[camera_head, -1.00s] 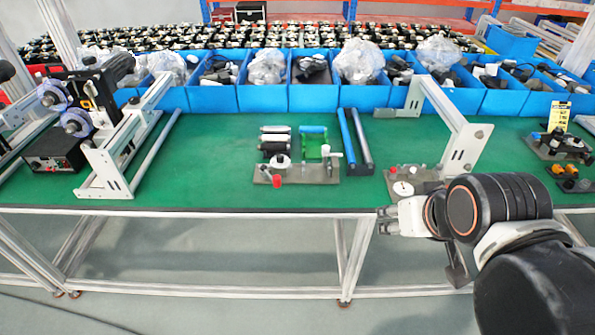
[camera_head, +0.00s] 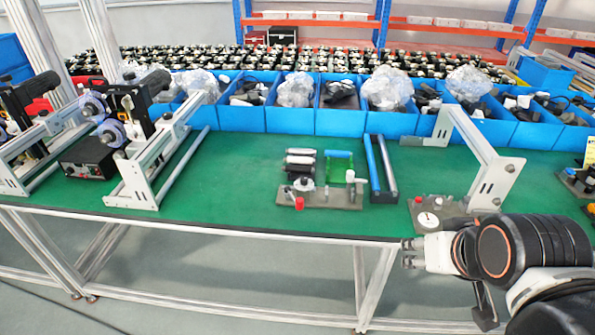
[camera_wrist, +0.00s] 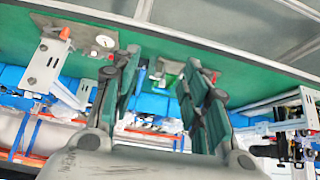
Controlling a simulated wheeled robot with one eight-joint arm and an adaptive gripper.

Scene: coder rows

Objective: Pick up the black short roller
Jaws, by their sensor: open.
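Short dark rollers (camera_head: 300,160) lie stacked in a small group in the middle of the green table; black and silvery ones are close together, and I cannot clearly separate the black one. A fixture with a red knob (camera_head: 299,203) stands just in front of them. My gripper (camera_head: 406,253) is at the table's front edge, right of and nearer than the rollers, apart from them. In the wrist view my gripper (camera_wrist: 161,60) is open, with nothing seen held between its fingers. The black short roller cannot be made out in the wrist view.
White metal frames stand left (camera_head: 140,190) and right (camera_head: 495,180). Blue bins (camera_head: 340,122) line the back. Green table is clear left of the rollers.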

